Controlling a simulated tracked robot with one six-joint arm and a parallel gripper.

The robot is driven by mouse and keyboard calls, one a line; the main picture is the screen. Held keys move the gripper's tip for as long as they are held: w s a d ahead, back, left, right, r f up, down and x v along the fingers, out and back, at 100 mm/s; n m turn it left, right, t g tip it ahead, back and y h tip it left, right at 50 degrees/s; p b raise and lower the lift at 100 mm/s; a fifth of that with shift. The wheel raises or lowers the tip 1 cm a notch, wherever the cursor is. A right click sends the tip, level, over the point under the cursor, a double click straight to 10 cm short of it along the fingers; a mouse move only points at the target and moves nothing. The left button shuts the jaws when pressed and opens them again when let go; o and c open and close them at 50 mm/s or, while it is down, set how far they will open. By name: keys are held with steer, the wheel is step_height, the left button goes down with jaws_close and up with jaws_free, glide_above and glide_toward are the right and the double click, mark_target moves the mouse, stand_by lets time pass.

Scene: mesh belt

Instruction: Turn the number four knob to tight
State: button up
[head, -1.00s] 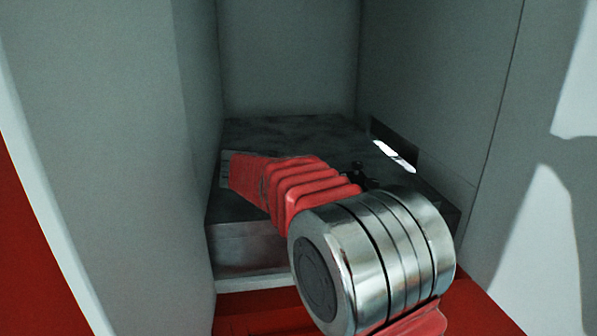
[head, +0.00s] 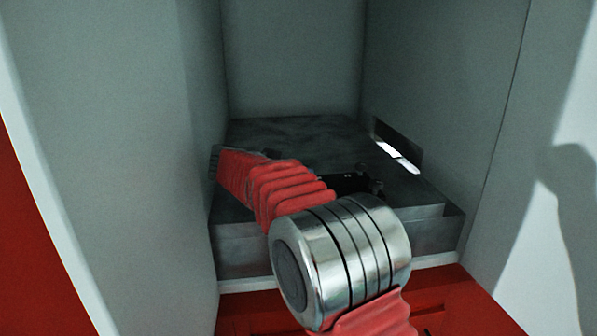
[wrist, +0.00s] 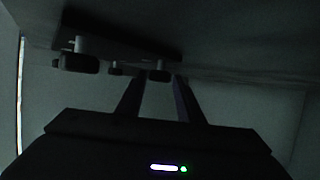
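In the wrist view several dark knobs hang on short stems below a dark plate (wrist: 125,38). The near left knob (wrist: 77,61) is largest, a smaller knob (wrist: 117,68) is farther back, and another knob (wrist: 158,75) shows in the gap between my fingertips. No numbers are readable, so I cannot tell which is number four. My gripper (wrist: 159,78) is open with its two fingers apart; whether they touch the knob is unclear. In the head view small dark knobs (head: 376,187) show beside my red-sleeved arm, which hides much of that area.
A grey metal block (head: 290,130) fills the bottom of a narrow recess. Grey walls stand close at left (head: 200,150), back and right (head: 450,100). A bright slot (head: 398,155) opens in the right wall. Red structure (head: 460,300) lies in front.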

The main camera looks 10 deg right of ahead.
steer(key=o, duration=0.3)
steer(key=shift+r, duration=0.1)
step_height(320, 180, up, 10)
steer(key=shift+f, duration=0.2)
stand_by(0.4)
